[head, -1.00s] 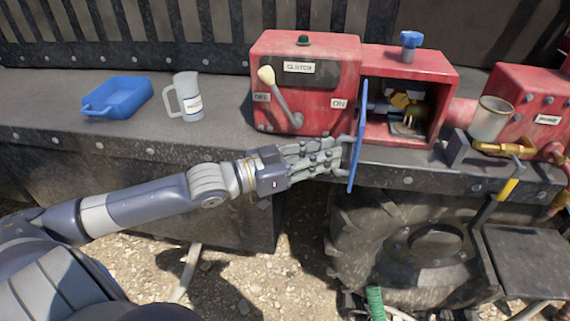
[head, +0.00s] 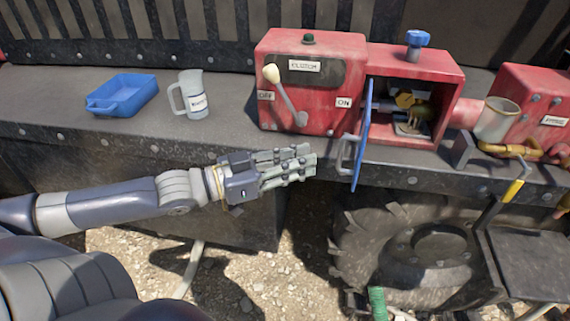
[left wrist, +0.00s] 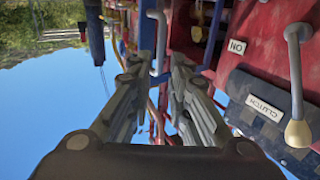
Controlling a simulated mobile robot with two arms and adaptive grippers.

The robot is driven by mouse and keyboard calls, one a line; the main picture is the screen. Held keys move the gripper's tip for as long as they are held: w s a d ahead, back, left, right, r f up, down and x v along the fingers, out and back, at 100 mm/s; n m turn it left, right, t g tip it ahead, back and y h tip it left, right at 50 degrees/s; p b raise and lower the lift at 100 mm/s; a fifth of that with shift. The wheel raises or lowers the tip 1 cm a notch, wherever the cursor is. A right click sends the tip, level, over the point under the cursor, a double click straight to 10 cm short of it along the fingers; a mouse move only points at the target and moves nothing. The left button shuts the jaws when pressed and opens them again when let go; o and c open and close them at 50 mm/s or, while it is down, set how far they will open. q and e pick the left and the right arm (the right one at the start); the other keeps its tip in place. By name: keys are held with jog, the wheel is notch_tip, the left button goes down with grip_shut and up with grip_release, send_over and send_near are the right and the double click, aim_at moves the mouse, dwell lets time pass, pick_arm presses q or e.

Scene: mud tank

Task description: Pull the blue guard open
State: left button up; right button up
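The blue guard (head: 362,140) stands swung out from the front of the red housing (head: 455,100), seen nearly edge-on. Its grey handle (head: 343,154) faces left. The opening behind it shows a brass-coloured fitting and a shaft. My left gripper (head: 312,160) is to the left of the handle, apart from it, with nothing in its fingers. In the left wrist view the two fingers (left wrist: 162,68) are spread with a gap. The guard (left wrist: 147,30) and handle (left wrist: 160,45) show beyond the fingertips there. My right gripper is not in view.
The red clutch box (head: 345,55) with its lever stands left of the housing. A blue tray (head: 125,93) and a white jug (head: 196,98) sit on the ledge. A grey cup (head: 497,120) is at right. A large tyre (head: 365,245) is below.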

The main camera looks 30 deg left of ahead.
pick_arm(q)
jog(key=shift+v, duration=1.4)
